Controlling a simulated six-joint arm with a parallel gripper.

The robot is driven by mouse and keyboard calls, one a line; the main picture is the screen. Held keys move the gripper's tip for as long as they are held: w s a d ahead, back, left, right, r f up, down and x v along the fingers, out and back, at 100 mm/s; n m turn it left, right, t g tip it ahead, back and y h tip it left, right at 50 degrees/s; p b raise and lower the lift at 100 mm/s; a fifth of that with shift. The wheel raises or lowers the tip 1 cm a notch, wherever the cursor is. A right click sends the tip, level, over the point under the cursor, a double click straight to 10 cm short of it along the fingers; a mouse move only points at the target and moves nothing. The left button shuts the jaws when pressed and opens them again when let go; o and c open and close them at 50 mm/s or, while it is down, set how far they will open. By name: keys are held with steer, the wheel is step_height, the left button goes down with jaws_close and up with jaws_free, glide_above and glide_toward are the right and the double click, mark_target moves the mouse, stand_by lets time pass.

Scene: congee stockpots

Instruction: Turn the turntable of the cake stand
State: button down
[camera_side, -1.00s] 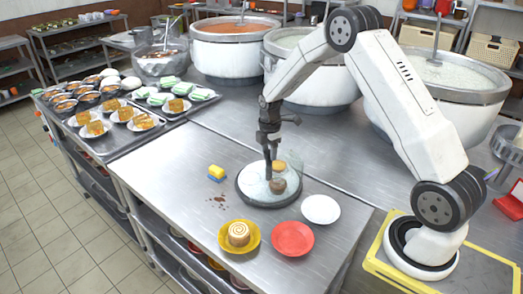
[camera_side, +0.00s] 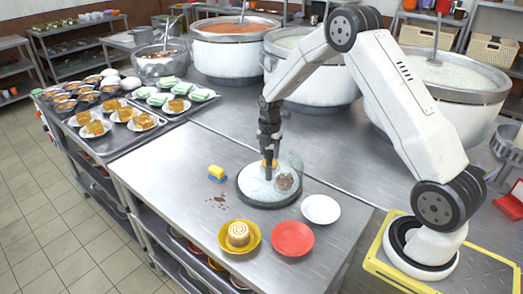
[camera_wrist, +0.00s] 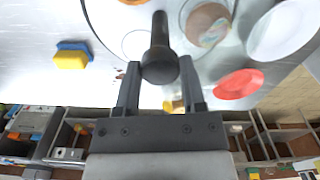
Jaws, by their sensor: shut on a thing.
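The cake stand's round turntable (camera_side: 262,198) sits on the steel table with a dark rim and pale top. It carries a clear glass cover (camera_side: 293,162) over a brown pastry (camera_side: 285,182), and an orange-yellow piece (camera_side: 274,163) stands behind my gripper. My gripper (camera_side: 268,177) points down over the turntable. In the wrist view my gripper (camera_wrist: 160,80) is shut on a dark upright knob (camera_wrist: 159,50), whose lower end runs down to the pale surface. The covered pastry (camera_wrist: 207,24) shows to the right of the knob. The knob's foot is hard to make out.
A yellow plate with a roll (camera_side: 238,236), a red plate (camera_side: 292,239) and a white plate (camera_side: 320,209) stand close in front and right. A yellow-blue sponge (camera_side: 217,173) lies left. Large pots (camera_side: 232,52) line the back.

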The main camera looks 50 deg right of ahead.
steer(key=shift+n, duration=2.8)
steer(key=shift+c, duration=0.9)
jaws_free()
steer(key=shift+r, duration=0.2)
steer(key=shift+r, duration=3.75)
steer(key=shift+a, duration=0.1)
